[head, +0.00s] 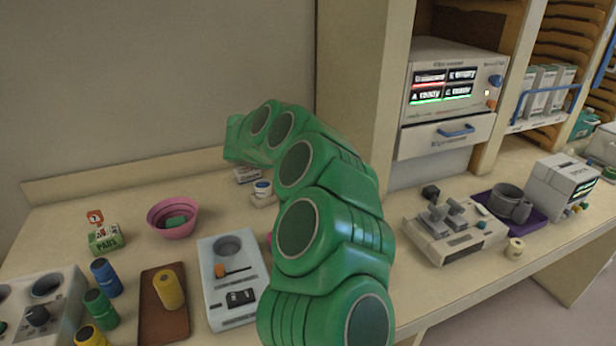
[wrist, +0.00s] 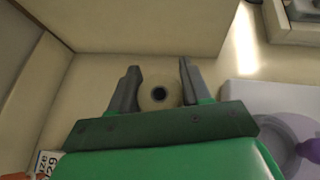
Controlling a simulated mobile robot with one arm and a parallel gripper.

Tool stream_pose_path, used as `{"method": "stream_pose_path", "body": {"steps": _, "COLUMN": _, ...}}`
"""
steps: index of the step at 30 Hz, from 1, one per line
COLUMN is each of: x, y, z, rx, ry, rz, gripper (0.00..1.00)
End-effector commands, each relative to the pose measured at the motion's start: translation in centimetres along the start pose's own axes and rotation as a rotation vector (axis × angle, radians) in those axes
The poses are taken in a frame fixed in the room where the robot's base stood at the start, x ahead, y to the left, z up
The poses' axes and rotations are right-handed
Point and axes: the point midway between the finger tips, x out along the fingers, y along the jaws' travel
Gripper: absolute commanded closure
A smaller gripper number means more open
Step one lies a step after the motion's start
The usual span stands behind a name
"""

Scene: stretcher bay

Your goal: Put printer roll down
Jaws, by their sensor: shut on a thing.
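A cream printer roll (wrist: 148,85) with a dark central hole sits between the grey fingers of my gripper (wrist: 160,78) in the wrist view. The gripper is shut on it. A beige surface shows beyond the roll; I cannot tell whether the roll touches it. In the head view my green arm curves up and away to the left, and neither the fingers nor the held roll shows.
A grey device (head: 455,236) and a purple tray (head: 533,219) are on the right. In the wrist view, a pale piece with a round well (wrist: 245,98) lies close right.

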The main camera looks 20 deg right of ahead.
Motion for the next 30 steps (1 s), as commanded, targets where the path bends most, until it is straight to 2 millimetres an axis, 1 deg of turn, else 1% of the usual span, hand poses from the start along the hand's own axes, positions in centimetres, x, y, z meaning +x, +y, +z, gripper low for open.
{"method": "stream_pose_path", "body": {"steps": 6, "x": 1.2, "y": 1.7, "z": -0.2, "rx": 0.001, "ry": -0.004, "rz": 0.000, "gripper": 0.83}}
{"method": "stream_pose_path", "body": {"steps": 23, "x": 4.0, "y": 5.5, "z": -0.8, "rx": 0.002, "ry": -0.003, "rz": 0.002, "gripper": 0.83}}
{"method": "stream_pose_path", "body": {"steps": 30, "x": 5.5, "y": 6.7, "z": -2.0, "rx": 0.001, "ry": -0.002, "rz": -0.002, "gripper": 0.83}}
